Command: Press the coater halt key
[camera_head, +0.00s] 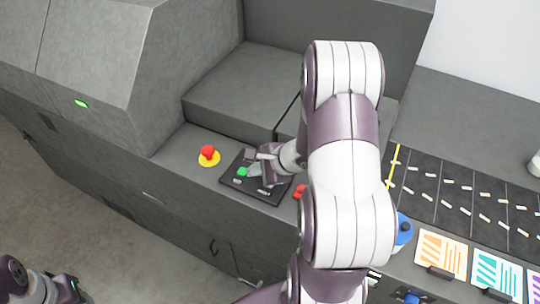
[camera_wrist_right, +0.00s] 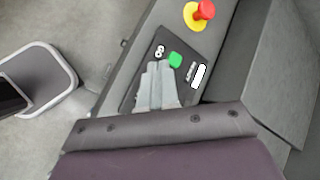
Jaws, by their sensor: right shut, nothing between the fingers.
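A dark control panel (camera_head: 235,181) lies on the machine's front ledge. A green key (camera_head: 242,172) on it also shows in the wrist view (camera_wrist_right: 175,60), beside white label marks. My right gripper (camera_head: 254,170) is shut and empty, its fingertips over the panel just beside the green key. In the wrist view its pale fingers (camera_wrist_right: 158,66) hide part of the panel, and I cannot tell whether they touch it. The labels are too small to read, so I cannot tell which key is the halt key. Part of my left arm shows at the lower left; its jaws are unclear.
A red mushroom button on a yellow base (camera_head: 208,157) stands left of the panel. A small red object (camera_head: 299,191) sits right of the panel, partly behind my right arm. Coloured cards (camera_head: 442,252) and a dark marked mat (camera_head: 440,200) lie at the right.

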